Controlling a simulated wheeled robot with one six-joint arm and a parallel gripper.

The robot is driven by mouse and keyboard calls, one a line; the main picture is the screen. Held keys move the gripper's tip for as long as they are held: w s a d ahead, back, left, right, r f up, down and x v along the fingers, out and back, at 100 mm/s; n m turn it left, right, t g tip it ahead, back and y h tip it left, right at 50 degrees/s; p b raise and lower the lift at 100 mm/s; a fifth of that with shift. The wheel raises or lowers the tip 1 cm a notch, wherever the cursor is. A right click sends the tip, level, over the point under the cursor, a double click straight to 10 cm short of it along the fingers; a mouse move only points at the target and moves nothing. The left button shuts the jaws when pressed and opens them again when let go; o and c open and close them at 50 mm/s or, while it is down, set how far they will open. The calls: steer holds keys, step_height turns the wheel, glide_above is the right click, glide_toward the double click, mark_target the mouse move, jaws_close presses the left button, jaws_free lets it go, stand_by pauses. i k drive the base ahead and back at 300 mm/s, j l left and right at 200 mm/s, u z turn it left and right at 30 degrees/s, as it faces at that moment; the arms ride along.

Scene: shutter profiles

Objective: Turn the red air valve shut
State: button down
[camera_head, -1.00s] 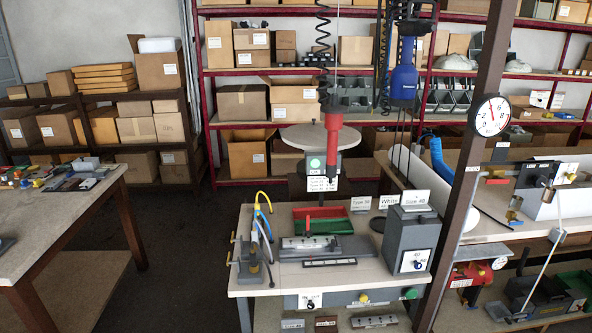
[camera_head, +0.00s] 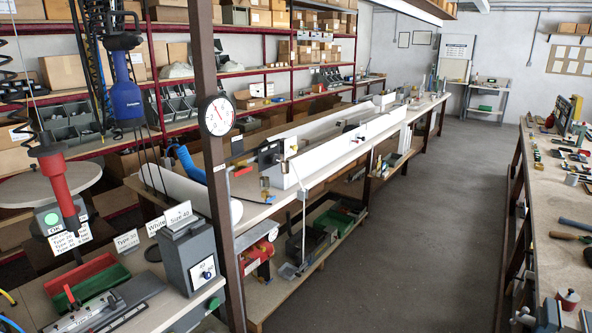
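A larger red device (camera_head: 258,250) with a round face sits below the bench edge, partly hidden by the post. I cannot tell for sure which of these is the red air valve, or its turn position. A round white pressure gauge (camera_head: 217,116) is on the post above them; its needle is too small to read. My gripper is not in view.
The brown post (camera_head: 212,190) stands in front of the long bench (camera_head: 330,150). A workstation with a grey box (camera_head: 190,255) is at the lower left. A clear grey aisle (camera_head: 400,230) runs between the long bench and a cluttered table (camera_head: 565,190) on the right.

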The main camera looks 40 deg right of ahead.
mark_target(246, 169)
steer(key=z, duration=0.75)
